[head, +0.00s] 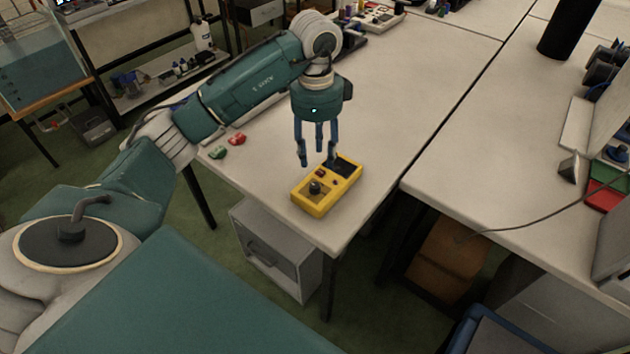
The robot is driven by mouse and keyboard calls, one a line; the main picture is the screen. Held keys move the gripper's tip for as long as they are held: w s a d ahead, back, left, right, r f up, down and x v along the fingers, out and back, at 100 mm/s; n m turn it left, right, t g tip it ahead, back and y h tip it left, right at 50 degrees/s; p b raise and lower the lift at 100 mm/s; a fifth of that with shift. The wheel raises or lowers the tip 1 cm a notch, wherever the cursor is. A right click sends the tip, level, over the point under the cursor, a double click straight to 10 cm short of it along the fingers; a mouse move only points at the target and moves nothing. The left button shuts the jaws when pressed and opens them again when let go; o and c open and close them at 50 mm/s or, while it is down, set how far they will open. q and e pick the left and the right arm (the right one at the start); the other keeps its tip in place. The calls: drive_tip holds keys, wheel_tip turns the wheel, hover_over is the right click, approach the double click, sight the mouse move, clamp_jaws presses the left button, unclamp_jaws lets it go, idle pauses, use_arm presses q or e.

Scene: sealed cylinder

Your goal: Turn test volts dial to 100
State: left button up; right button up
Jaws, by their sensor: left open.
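A yellow tester (315,208) lies on the white table near its front corner. Its face has a dark dial (315,187) toward the near left end, a small red part (320,173) and a dark panel (342,165) at the far end. The dial's setting and any markings are too small to read. My left gripper (318,160) points down over the far left side of the tester, fingers apart and empty. Its fingertips look close to the tester; I cannot tell whether they touch it. My right gripper is not in view.
A red clip (237,139) and a green clip (217,152) lie on the table left of the tester. The white tabletop (400,110) is clear to the right. Another instrument (378,18) stands at the back. A black cylinder (562,30) stands on the right-hand table.

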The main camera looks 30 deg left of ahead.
sight(315, 185)
use_arm(q)
drive_tip(key=f, duration=0.3)
drive_tip(key=f+p, duration=0.1)
drive_tip(key=f, duration=0.3)
drive_tip(key=f+p, duration=0.1)
drive_tip(key=f, duration=0.2)
drive_tip(key=shift+a+f, duration=0.25)
drive_tip(key=shift+f, duration=0.05)
drive_tip(key=shift+c, duration=0.5)
clamp_jaws()
